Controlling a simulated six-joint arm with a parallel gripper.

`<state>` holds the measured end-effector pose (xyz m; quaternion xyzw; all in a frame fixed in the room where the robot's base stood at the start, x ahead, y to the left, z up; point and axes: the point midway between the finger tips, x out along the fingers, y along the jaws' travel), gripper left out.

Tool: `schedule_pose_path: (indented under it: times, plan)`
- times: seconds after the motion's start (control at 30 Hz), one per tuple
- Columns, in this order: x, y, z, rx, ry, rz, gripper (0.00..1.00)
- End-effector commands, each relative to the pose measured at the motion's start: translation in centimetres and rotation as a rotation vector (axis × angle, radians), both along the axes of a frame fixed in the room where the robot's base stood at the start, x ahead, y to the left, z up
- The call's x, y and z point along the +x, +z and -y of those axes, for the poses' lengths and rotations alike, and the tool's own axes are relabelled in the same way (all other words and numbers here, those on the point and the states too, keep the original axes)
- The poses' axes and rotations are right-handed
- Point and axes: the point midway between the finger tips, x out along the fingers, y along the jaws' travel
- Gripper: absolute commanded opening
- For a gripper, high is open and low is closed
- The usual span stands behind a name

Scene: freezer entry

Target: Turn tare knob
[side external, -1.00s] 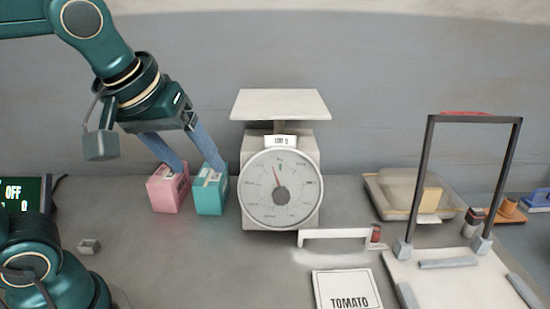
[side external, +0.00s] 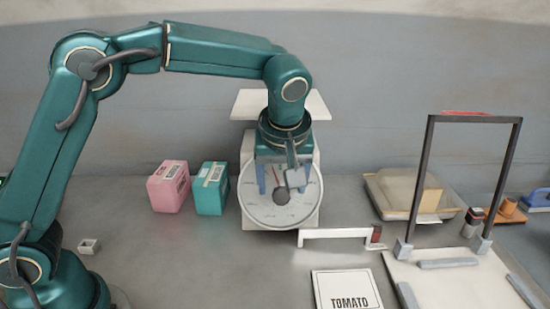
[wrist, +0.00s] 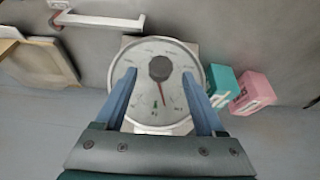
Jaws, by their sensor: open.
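A white dial scale stands at the middle of the bench, its round dial (side external: 260,215) facing out. A round grey knob (side external: 281,197) sits at the dial's centre. It shows dark in the wrist view (wrist: 160,68), with a red needle beside it. My gripper (side external: 280,188) is in front of the dial, pointing down in the side view. In the wrist view its blue fingers (wrist: 160,75) are wide apart, one on each side of the knob, with clear gaps. The scale's top pan (side external: 310,105) is empty and partly hidden by my arm.
A pink box (side external: 167,187) and a teal box (side external: 211,190) stand left of the scale. A white bracket (side external: 333,234) lies at its right, with a TOMATO card (side external: 346,291) in front. A dark frame (side external: 418,180) and a tray (side external: 385,208) stand further right.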

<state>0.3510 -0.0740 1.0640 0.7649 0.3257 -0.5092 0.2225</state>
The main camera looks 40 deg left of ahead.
Motion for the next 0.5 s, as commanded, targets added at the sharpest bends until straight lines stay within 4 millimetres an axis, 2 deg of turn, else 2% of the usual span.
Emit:
schedule_pose_path:
  times: [0.2,0.5]
  plan:
    - [0.6,-2.3,-0.7,0.001,0.001,-0.003,0.72]
    - [0.8,-2.7,-0.8,-0.001,0.0,0.001,0.72]
